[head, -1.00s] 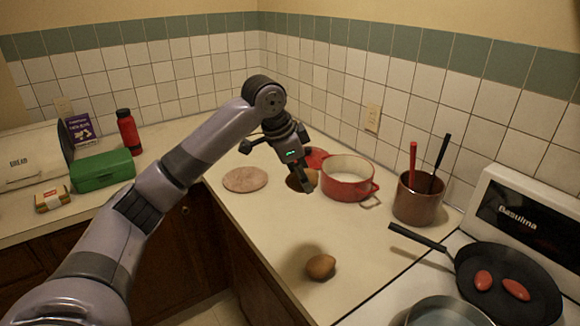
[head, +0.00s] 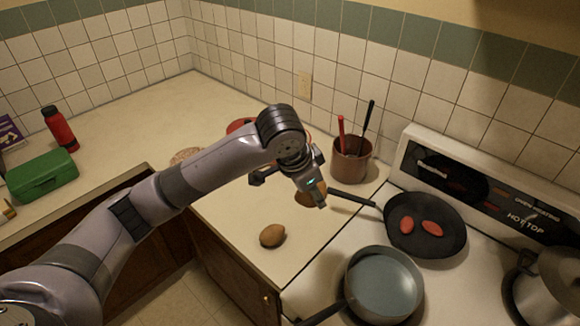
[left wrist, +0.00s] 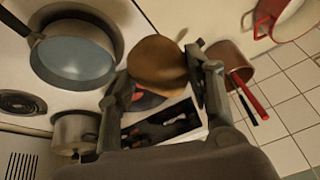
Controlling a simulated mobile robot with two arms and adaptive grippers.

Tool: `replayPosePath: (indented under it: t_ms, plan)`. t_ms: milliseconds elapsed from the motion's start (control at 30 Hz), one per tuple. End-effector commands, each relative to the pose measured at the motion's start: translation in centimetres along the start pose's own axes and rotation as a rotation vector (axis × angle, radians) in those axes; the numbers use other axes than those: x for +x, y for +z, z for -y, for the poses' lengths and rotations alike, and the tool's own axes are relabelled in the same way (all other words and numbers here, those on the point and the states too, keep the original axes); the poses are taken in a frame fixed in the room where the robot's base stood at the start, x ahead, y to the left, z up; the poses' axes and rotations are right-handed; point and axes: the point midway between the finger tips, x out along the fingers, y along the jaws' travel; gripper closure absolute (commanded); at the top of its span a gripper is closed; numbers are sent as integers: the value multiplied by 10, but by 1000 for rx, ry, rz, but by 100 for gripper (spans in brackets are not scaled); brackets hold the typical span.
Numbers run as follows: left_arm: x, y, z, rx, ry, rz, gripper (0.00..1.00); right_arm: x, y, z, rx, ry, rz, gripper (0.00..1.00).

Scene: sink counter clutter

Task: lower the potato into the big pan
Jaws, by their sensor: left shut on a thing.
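My left gripper (head: 314,192) is shut on a brown potato (head: 303,199), held in the air above the counter near the frying pan's handle. In the left wrist view the potato (left wrist: 157,62) sits between the two fingertips (left wrist: 160,78). A black frying pan (head: 440,246) with two red oval items lies on the stove, right of the gripper. A grey pan (head: 385,284) with a pale blue-grey inside stands nearer, at the front; it also shows in the left wrist view (left wrist: 75,60), and looks empty. Which one is the big pan I cannot tell. My right gripper is out of view.
Another brown potato (head: 272,236) lies on the counter. A brown pot (head: 350,166) with red and black utensils stands at the wall. A metal pot (head: 548,288) is at the right. A green box (head: 42,175) and red bottle (head: 59,128) stand far left.

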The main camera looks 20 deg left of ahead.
Motion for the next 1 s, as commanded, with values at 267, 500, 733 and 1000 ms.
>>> replayPosePath:
  t_ms: [267, 500, 733, 1000]
  plan:
    - [10, -24, -52, 4, 4, -2, 85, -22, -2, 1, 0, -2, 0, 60]
    - [24, -41, -95, 3, 3, -3, 85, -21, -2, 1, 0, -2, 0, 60]
    - [38, -56, -134, 2, 3, -1, 85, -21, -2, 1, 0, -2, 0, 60]
    - [49, -65, -160, 0, 0, -1, 85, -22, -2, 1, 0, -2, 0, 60]
